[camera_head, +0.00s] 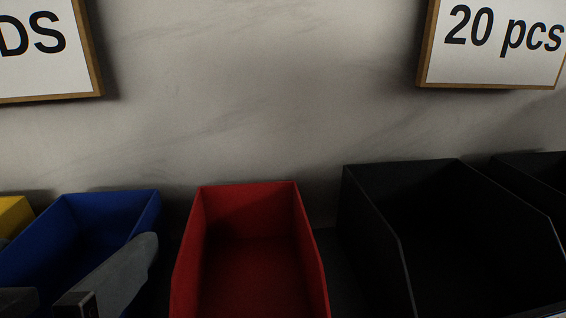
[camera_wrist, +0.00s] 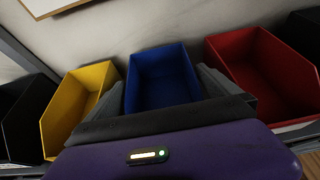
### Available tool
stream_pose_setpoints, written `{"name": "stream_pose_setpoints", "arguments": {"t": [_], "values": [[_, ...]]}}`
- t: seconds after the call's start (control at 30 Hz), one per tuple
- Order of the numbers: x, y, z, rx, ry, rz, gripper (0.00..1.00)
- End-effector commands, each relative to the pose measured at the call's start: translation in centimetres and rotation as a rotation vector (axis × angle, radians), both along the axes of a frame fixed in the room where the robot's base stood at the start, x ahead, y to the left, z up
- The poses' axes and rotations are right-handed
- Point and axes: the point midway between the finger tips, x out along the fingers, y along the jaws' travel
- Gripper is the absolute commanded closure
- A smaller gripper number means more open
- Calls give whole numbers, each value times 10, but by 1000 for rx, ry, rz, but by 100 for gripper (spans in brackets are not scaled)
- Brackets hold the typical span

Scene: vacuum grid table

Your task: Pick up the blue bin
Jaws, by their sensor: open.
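The blue bin (camera_head: 84,228) stands at the lower left in the head view, between a yellow bin and a red bin. In the wrist view the blue bin (camera_wrist: 160,75) is in the upper middle, straight ahead of my gripper. My gripper (camera_wrist: 160,92) is open, with one finger on each side of the blue bin in that view. In the head view my gripper (camera_head: 75,290) overlaps the near right side of the blue bin. I cannot tell whether the fingers touch it. The bin's lower front is hidden by my gripper in the wrist view.
The red bin (camera_head: 250,245) stands close to the right of the blue one. The yellow bin (camera_wrist: 78,100) stands close to its left. Black bins (camera_head: 450,235) stand farther right, and another black bin (camera_wrist: 25,115) at far left. A wall (camera_head: 260,90) with framed signs rises behind.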

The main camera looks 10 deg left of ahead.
Motion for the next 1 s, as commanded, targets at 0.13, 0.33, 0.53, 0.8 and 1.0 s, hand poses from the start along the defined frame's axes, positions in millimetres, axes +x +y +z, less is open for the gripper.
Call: {"name": "stream_pose_setpoints", "arguments": {"t": [0.13,0.33,0.53,0.8,1.0], "values": [[16,4,-4,-2,0,-1,0],[20,5,-8,0,0,1,0],[20,5,-8,0,0,0,20],[19,5,-8,1,-1,1,54],[19,5,-7,1,-1,1,54]]}}
